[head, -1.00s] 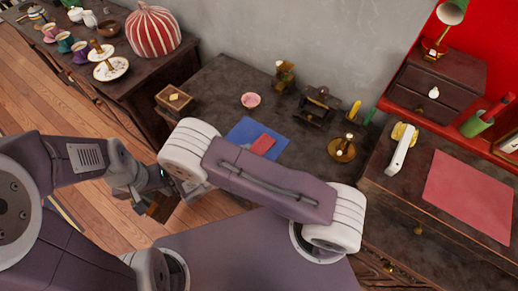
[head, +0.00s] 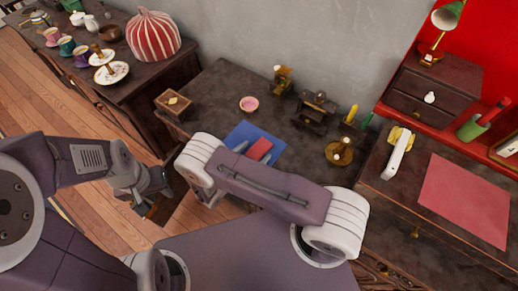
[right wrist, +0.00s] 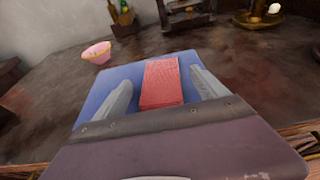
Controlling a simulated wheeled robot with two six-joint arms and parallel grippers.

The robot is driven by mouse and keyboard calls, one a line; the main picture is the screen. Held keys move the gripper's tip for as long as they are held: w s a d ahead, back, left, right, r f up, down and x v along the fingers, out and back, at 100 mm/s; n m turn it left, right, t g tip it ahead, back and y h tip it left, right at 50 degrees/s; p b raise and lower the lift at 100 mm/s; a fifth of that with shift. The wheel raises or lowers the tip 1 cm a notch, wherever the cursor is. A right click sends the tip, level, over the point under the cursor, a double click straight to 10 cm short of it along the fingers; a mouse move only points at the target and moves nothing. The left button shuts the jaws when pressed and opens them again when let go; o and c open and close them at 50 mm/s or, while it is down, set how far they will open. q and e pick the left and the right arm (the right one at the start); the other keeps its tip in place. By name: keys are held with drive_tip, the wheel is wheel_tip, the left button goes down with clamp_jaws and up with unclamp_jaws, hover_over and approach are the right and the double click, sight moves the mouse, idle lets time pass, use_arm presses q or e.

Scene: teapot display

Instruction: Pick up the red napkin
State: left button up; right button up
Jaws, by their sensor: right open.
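The red napkin (head: 260,148) lies folded on a flat blue piece (head: 241,131) on the dark middle table. In the right wrist view the red napkin (right wrist: 160,84) runs lengthwise between the two grey fingers of my right gripper (right wrist: 161,76). The fingers are open, one on each side of the napkin, with a gap showing on both sides. In the head view my right gripper (head: 253,153) is partly hidden behind my own wrist. My left gripper (head: 158,190) hangs low at the left, away from the napkin, and its jaws are unclear.
A pink bowl (head: 249,104), a small wooden box (head: 173,103), dark ornaments (head: 316,110) and a brass candle holder (head: 339,152) stand around the blue piece. A white-handled object (head: 397,153) and a pink sheet (head: 465,198) lie on the right desk. Bare tabletop surrounds the blue piece.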

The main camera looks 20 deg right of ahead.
sight(256, 153)
drive_tip(key=shift+w+d+f, duration=0.1)
drive_tip(key=shift+w+d, duration=0.15)
drive_tip(key=c, duration=1.5)
wheel_tip(256, 153, up, 10)
drive_tip(key=p, duration=0.1)
drive_tip(key=shift+s, duration=0.15)
